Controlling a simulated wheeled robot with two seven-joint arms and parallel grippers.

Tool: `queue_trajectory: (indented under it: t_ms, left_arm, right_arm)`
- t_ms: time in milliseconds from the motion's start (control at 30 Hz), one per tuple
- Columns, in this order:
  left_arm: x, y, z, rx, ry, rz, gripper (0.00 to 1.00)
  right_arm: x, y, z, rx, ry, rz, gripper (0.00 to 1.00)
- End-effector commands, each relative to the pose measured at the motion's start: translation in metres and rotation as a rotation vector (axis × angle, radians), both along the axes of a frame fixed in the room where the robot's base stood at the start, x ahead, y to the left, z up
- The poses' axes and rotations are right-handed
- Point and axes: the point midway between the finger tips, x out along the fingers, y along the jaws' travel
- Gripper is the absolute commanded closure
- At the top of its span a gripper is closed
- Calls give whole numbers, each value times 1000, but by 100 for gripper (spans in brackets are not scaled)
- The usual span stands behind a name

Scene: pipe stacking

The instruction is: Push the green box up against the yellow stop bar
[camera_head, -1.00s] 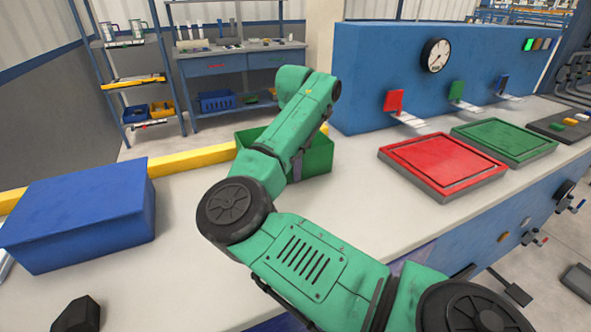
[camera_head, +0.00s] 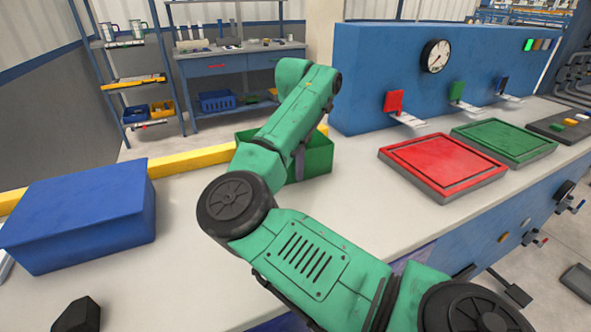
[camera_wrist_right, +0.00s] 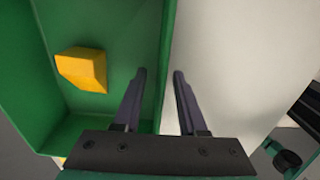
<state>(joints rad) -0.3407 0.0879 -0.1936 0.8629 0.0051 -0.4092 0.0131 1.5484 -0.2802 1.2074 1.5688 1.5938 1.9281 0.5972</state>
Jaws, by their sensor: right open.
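The green box (camera_head: 319,158) is an open bin at the back of the white worktop, partly hidden behind my right arm. The yellow stop bar (camera_head: 190,161) runs along the back edge behind it; I cannot tell whether they touch. A yellow block (camera_wrist_right: 82,68) lies inside the box in the wrist view. My right gripper (camera_wrist_right: 160,73) is open, with one finger on the inner side of the box wall (camera_wrist_right: 163,50) and the other on the outer side. In the head view it is mostly hidden by my arm. My left gripper is not in view.
A blue box (camera_head: 80,215) stands on the worktop at left, with a dark block (camera_head: 79,315) in front. A red tray (camera_head: 443,162) and a green tray (camera_head: 505,140) lie to the right. The worktop (camera_head: 360,190) between the green box and the red tray is clear.

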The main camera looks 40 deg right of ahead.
Motion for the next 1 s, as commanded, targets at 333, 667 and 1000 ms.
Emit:
queue_trajectory:
  t_ms: [333, 667, 1000]
  left_arm:
    - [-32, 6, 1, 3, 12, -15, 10]
    - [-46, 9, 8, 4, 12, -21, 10]
    - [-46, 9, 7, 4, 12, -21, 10]
  right_arm:
    - [0, 0, 90, -1, -5, 1, 59]
    - [0, 0, 131, 0, -1, -1, 59]
    - [0, 0, 130, 0, -1, -1, 59]
